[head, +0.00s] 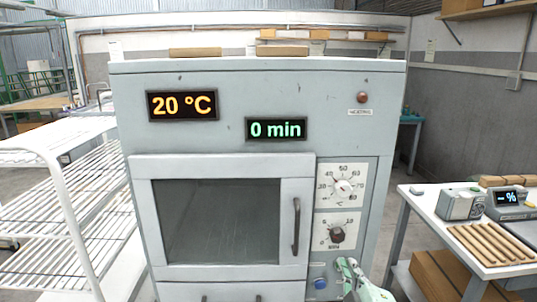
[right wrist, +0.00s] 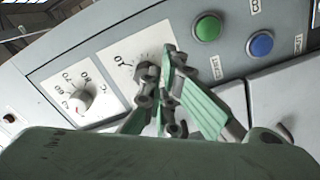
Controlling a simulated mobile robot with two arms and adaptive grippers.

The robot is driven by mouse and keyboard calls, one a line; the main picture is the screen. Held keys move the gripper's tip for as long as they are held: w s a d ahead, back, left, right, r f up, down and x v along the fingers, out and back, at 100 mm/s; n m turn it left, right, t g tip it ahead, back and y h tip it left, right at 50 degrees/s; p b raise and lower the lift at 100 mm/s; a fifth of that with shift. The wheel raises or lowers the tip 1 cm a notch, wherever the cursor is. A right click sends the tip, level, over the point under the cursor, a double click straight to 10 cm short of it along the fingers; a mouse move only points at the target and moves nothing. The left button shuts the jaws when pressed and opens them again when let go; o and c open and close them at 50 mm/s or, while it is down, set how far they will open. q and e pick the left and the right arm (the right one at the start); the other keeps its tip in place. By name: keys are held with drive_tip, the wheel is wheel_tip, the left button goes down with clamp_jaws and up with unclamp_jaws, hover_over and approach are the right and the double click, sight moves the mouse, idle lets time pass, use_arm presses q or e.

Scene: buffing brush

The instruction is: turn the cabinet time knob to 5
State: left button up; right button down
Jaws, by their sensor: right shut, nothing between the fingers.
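The grey cabinet (head: 225,69) faces me. Its time knob (head: 337,235) is dark, on a white dial marked MIN, below the temperature dial. The time display (head: 276,129) reads 0 min. My right gripper (head: 345,264) is just below the time dial in the head view, shut and empty. In the right wrist view the time knob (right wrist: 143,72) sits beside the fingertips of my right gripper (right wrist: 182,55), partly covered by a finger. I cannot tell whether they touch. My left gripper is not in view.
The temperature knob (head: 343,187) is above; its display (head: 183,105) reads 20 °C. A blue button (head: 320,284) and, in the wrist view, a green button (right wrist: 207,27) are near the gripper. A white rack (head: 75,200) stands left, a table (head: 425,205) right.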

sight(337, 235)
drive_tip(key=w+m, duration=0.1)
drive_tip(key=m, duration=0.3)
drive_tip(key=w+a+m, duration=0.1)
drive_tip(key=w+m, duration=0.1)
drive_tip(key=m, duration=0.2)
drive_tip(key=w+m+p, duration=0.1)
drive_tip(key=w+m, duration=0.1)
drive_tip(key=m, duration=0.2)
drive_tip(key=shift+w+a+r, duration=0.25)
drive_tip(key=shift+a+r, duration=0.05)
drive_tip(key=shift+a, duration=0.05)
